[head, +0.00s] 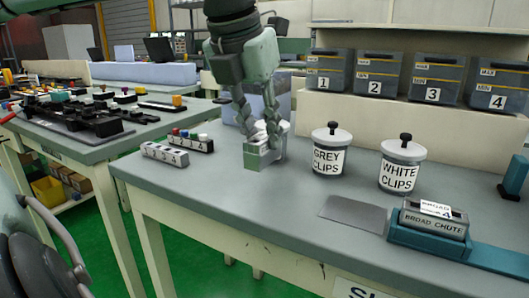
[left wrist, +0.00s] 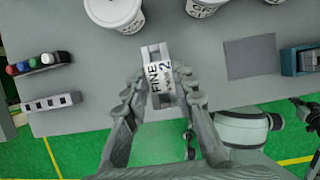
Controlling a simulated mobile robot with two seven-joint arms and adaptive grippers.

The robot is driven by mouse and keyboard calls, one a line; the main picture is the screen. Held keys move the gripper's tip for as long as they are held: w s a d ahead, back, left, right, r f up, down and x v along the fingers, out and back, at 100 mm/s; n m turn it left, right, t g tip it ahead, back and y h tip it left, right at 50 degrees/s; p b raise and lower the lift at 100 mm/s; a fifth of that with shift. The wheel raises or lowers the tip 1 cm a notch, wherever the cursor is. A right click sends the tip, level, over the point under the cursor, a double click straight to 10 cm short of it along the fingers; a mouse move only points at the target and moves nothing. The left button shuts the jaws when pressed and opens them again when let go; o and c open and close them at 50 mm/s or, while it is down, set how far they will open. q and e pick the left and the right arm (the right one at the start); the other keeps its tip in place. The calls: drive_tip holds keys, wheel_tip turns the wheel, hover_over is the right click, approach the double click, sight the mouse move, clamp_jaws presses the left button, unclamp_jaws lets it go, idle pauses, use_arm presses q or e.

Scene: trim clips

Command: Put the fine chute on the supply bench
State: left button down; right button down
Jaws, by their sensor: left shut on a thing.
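My left gripper's fingers (left wrist: 154,100) stand on either side of the chute in the left wrist view. My right gripper is not clearly in view.
"GREY CLIPS" (head: 329,150) and "WHITE CLIPS" (head: 402,164) jars stand right of the chute. A peg rack (head: 190,142) and grey slotted block (head: 164,154) lie left. A grey mat (head: 353,214) and broad chute (head: 433,220) are front right. Numbered bins (head: 381,76) stand behind.

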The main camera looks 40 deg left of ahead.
sight(264, 154)
use_arm(q)
drive_tip(key=shift+w+a+f, duration=0.1)
drive_tip(key=shift+w+f, duration=0.1)
drive_tip(key=shift+w, duration=0.2)
drive_tip(key=shift+f, duration=0.25)
wheel_tip(264, 154, down, 3)
drive_tip(key=shift+f, duration=0.3)
use_arm(e)
drive_tip(key=shift+a+r, duration=0.1)
drive_tip(key=shift+r, duration=0.05)
use_arm(q)
drive_tip(key=shift+f, duration=0.1)
drive_tip(key=c, duration=1.3)
unclamp_jaws()
drive_tip(key=shift+o, duration=0.2)
use_arm(e)
drive_tip(key=shift+s+r, duration=0.1)
drive_tip(key=shift+r, duration=0.25)
